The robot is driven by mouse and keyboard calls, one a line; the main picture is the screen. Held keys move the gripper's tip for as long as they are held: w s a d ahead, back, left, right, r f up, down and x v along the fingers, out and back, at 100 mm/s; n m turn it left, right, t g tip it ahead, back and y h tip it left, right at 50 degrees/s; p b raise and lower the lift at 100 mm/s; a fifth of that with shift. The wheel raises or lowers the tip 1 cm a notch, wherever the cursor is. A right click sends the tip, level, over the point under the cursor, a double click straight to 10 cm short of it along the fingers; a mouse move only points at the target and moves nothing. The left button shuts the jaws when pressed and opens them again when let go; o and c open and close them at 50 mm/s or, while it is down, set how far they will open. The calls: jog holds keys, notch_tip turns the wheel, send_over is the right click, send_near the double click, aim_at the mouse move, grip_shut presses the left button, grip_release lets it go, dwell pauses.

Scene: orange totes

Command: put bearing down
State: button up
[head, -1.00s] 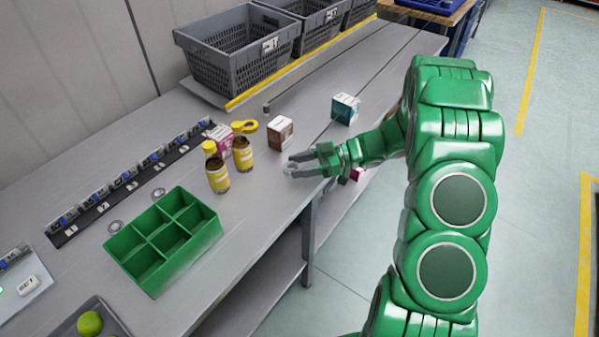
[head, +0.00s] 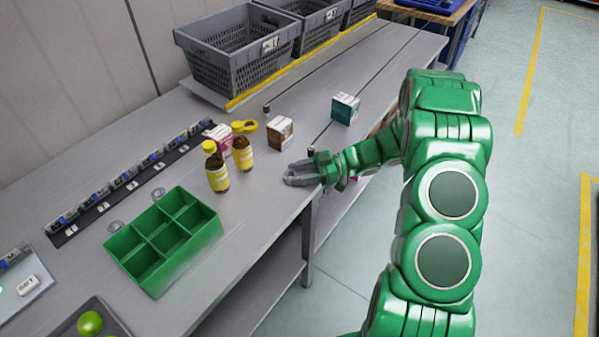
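My gripper (head: 290,179) is low over the front edge of the grey table, right of the brown bottles. Its grey fingers point left and overlap in this view, so I cannot tell whether they are open or shut. I cannot make out a bearing at the fingertips. Two small grey rings, which look like bearings, lie on the table: one ring (head: 158,192) is by the back corner of the green divided tray (head: 219,226), the other ring (head: 115,227) by its left corner.
Grey crates (head: 235,65) line the back. Tabletop (head: 262,205) left of my gripper is clear.

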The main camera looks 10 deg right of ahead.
jog(key=o, duration=0.4)
jog(key=shift+c, duration=0.2)
jog(key=shift+w+d+r, duration=0.1)
jog(key=shift+d+r, duration=0.05)
jog(key=shift+d, duration=1.1)
jog(key=shift+s+d+r, duration=0.1)
jog(key=shift+d+r, duration=0.05)
jog(key=shift+d, duration=1.05)
jog(key=shift+w+d+r, duration=0.1)
jog(key=shift+d+r, duration=0.05)
jog(key=shift+d, duration=1.1)
jog(key=shift+o, duration=0.4)
jog(key=shift+d, duration=0.15)
